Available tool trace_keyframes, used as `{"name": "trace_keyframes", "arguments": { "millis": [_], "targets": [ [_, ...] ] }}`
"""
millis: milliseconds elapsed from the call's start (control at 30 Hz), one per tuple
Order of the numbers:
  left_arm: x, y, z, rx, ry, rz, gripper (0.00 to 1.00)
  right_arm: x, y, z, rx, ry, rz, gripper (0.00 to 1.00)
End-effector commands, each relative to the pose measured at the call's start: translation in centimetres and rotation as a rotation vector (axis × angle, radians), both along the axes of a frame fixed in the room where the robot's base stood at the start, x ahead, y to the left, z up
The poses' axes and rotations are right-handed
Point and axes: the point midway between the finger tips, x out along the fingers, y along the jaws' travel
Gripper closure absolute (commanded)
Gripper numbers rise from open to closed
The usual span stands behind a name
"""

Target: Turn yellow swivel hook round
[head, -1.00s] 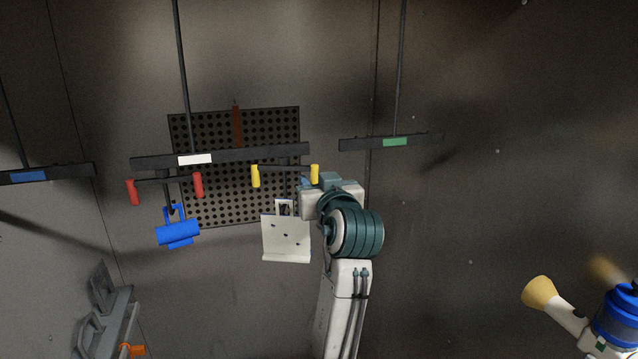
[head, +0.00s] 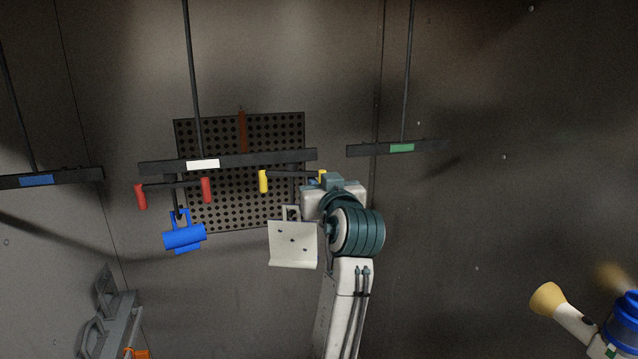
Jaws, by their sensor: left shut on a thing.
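The yellow swivel hook (head: 263,181) hangs under the middle dark bar, a short crossbar with a yellow grip at each end. A white plate with small holes (head: 293,245) hangs below it. My left gripper (head: 314,184) is at the hook's right yellow grip, whose top (head: 322,175) shows just above it. It is shut on that grip; its fingertips are mostly hidden by its own body. My right gripper is not in view.
A red-gripped hook (head: 206,190) on the same bar (head: 240,159) carries a blue cylinder part (head: 184,236). A perforated panel (head: 250,210) is behind. Bars with blue (head: 37,180) and green (head: 402,148) labels hang either side. A yellow-coned device (head: 546,298) is at lower right.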

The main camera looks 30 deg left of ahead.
Motion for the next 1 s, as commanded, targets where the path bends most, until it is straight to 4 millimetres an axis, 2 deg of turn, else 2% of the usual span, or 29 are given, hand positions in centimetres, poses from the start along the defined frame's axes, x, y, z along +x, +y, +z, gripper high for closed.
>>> {"name": "trace_keyframes", "arguments": {
  "millis": [167,533,1000],
  "targets": [
    [-1.0,-0.9,-0.2,-0.005,0.0,-0.003,0.91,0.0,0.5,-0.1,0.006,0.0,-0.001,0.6],
    [-2.8,-1.7,-0.1,-0.004,0.0,-0.004,0.91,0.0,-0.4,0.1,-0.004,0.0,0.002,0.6],
    [-5.3,-1.7,0.0,-0.003,0.0,-0.002,0.91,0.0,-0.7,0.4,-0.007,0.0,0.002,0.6]
  ]
}}
